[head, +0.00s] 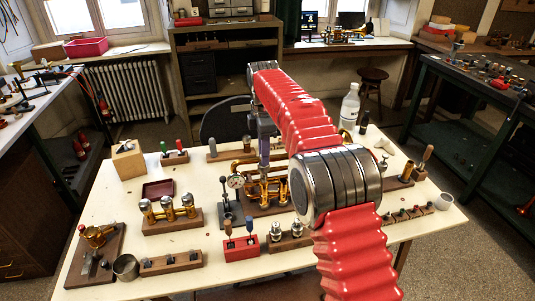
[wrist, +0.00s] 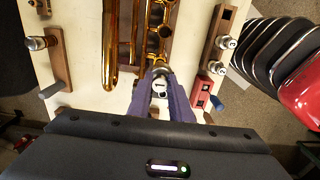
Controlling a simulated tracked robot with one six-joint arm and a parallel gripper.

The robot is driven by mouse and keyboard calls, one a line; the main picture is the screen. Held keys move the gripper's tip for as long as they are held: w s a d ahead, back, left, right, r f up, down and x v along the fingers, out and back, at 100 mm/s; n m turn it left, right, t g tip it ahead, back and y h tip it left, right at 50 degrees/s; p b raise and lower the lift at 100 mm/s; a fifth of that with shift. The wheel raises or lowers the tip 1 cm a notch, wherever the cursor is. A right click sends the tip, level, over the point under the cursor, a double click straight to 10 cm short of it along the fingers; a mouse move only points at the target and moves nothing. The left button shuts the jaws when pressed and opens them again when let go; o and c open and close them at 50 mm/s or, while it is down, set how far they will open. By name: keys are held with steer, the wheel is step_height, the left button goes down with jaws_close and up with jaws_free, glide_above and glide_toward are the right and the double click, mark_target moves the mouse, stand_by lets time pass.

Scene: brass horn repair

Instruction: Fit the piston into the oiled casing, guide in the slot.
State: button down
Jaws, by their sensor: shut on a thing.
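My gripper (wrist: 160,84) is shut on the piston (wrist: 159,86), whose pale metal top with a dark mark, seemingly a 1, shows between the two purple-grey fingers. In the head view my gripper (head: 264,148) points down over the brass horn (head: 268,189), which sits on a wooden base at the middle of the table. The horn's brass tubing (wrist: 110,45) and valve part also show in the wrist view, just beyond the fingertips. The piston's lower end, its guide and the casing's slot are hidden, so I cannot tell whether the piston is in the casing.
A dial gauge stand (head: 235,183) stands close left of the horn. A wooden block with several brass pieces (head: 170,212), a red tool block (head: 241,247) and a metal cup (head: 126,267) are around it. A clear bottle (head: 349,106) stands behind. The table's front left is partly clear.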

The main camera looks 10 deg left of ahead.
mark_target(264, 169)
steer(key=shift+f, duration=3.3)
steer(key=c, duration=1.5)
jaws_free()
steer(key=shift+c, duration=0.2)
steer(key=shift+r, duration=6.85)
